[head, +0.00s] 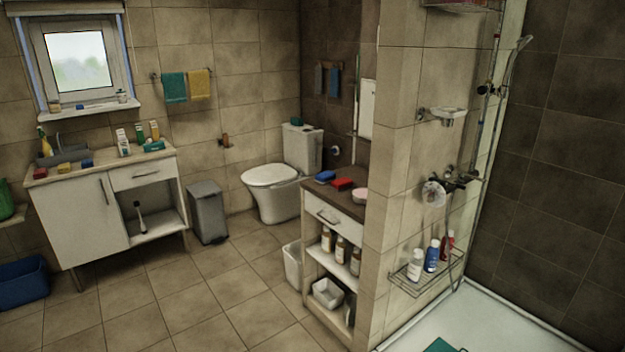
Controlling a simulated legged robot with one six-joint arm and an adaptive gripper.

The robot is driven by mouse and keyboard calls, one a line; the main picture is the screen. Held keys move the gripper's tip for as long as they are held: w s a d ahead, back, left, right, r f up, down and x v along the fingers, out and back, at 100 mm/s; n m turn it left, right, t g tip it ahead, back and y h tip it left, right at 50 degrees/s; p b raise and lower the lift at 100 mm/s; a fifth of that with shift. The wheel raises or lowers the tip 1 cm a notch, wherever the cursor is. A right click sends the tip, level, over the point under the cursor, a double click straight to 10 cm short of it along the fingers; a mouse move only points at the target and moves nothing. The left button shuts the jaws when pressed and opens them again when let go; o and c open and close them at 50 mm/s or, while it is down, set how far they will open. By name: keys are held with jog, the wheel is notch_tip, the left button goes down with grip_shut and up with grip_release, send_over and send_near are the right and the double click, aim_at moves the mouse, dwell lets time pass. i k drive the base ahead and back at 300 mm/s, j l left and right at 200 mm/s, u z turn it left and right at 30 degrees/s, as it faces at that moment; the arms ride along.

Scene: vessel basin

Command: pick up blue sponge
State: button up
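A blue block that looks like a sponge (325,176) lies flat on the dark top of a cabinet (335,206) in the middle of the head view. A red block (342,184) lies close beside it on the right. A second, smaller blue block (87,163) lies on the pale top of the left cabinet (82,212), near its front edge. I cannot tell for sure which of the two blue blocks is the sponge. My gripper is not in view.
A pink round item (360,196) stands right of the red block, near the tiled partition wall (396,170). A grey bin (207,212) and a toilet (275,186) stand behind. A white bin (293,265) stands beside the middle cabinet. The tiled floor (180,295) in front is clear.

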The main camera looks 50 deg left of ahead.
aim_at(323, 178)
jog(key=u, duration=1.7)
jog(key=i+j+u, duration=0.3)
jog(key=i, duration=0.15)
jog(key=i+j+u, duration=0.3)
jog(key=i, duration=0.15)
jog(key=i+u, duration=0.35)
jog(key=i+z, duration=0.15)
jog(key=i, duration=0.65)
jog(key=i+j+z, duration=0.1)
jog(key=i, duration=0.65)
jog(key=i+z, duration=0.25)
jog(key=i, duration=0.35)
jog(key=i+j+z, duration=0.2)
jog(key=i, duration=0.4)
jog(key=i+z, duration=0.2)
jog(key=z, duration=0.2)
jog(key=i+z, duration=0.2)
jog(key=z, duration=0.15)
jog(key=i+j+z, duration=0.15)
jog(key=z, duration=0.25)
jog(key=i+j+z, duration=0.15)
jog(key=z, duration=0.2)
jog(key=i, duration=0.1)
